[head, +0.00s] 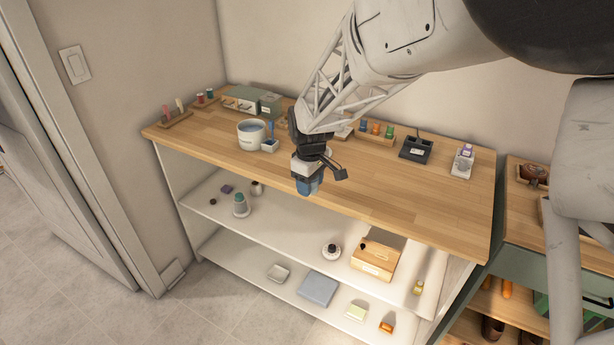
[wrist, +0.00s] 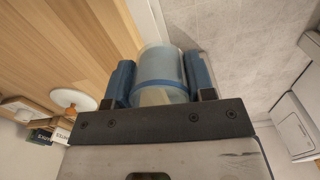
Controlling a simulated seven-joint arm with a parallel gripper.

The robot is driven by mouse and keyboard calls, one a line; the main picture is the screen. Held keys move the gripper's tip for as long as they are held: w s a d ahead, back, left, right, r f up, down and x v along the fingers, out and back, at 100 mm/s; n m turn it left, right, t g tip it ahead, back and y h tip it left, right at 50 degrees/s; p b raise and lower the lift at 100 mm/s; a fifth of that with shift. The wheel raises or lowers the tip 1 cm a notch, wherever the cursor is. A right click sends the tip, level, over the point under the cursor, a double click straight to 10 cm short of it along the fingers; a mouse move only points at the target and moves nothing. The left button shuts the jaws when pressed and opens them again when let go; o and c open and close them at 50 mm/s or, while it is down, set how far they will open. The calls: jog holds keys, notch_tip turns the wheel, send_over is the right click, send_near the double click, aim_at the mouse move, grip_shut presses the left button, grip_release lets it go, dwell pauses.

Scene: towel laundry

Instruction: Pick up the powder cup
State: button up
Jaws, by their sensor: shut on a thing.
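The powder cup (wrist: 162,66) is a pale, clear cup with a blue band, seen between the two blue fingers in the wrist view. My gripper (wrist: 160,80) is shut on it, one finger against each side. In the head view, my gripper (head: 308,186) hangs pointing down in front of the wooden counter's front edge, near its middle. The cup is hard to tell apart from the blue fingertips there. The cup's lower part is hidden behind the gripper's dark bar in the wrist view.
Shelves below hold a wooden box (head: 376,261) and a teal-topped bottle (head: 240,205). The counter's right front is clear.

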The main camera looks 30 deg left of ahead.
jog(key=shift+s+d, duration=0.45)
jog(key=shift+s, duration=0.05)
dwell(0.5)
